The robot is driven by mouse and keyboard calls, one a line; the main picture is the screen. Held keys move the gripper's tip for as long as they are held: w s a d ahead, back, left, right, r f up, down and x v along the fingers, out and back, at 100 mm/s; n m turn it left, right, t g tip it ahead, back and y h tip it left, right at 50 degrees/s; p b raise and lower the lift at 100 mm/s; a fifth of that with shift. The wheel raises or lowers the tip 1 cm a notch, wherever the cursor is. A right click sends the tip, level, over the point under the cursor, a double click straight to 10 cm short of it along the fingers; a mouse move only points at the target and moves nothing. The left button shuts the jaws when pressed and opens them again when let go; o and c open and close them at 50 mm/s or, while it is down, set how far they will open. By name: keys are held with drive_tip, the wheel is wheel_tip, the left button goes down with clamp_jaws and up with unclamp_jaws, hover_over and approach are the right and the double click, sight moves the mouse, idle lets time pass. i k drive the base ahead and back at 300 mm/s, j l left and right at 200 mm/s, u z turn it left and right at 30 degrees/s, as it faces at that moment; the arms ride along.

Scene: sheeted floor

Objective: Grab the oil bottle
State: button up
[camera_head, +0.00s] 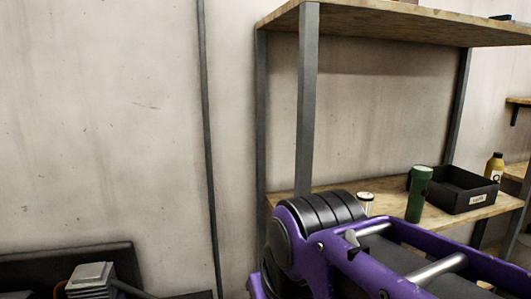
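A yellow bottle (494,167) with a dark cap and a pale label stands at the right, behind a black box on the wooden shelf. It looks most like the oil bottle, but its label is too small to read. Its lower part is hidden by the box. A green cylinder (419,195), perhaps a flask or torch, stands upright left of the box. My purple and black arm fills the lower right foreground, in front of the shelf. My gripper is not in view, so its state does not show.
The black open box (467,191) has a white label. A small pale-lidded container (366,203) stands left of the green cylinder. Grey posts (307,100) carry an upper wooden board (390,22). A dark surface with grey items (90,277) is at lower left.

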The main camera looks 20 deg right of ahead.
sight(494, 167)
drive_tip(key=z, duration=1.2)
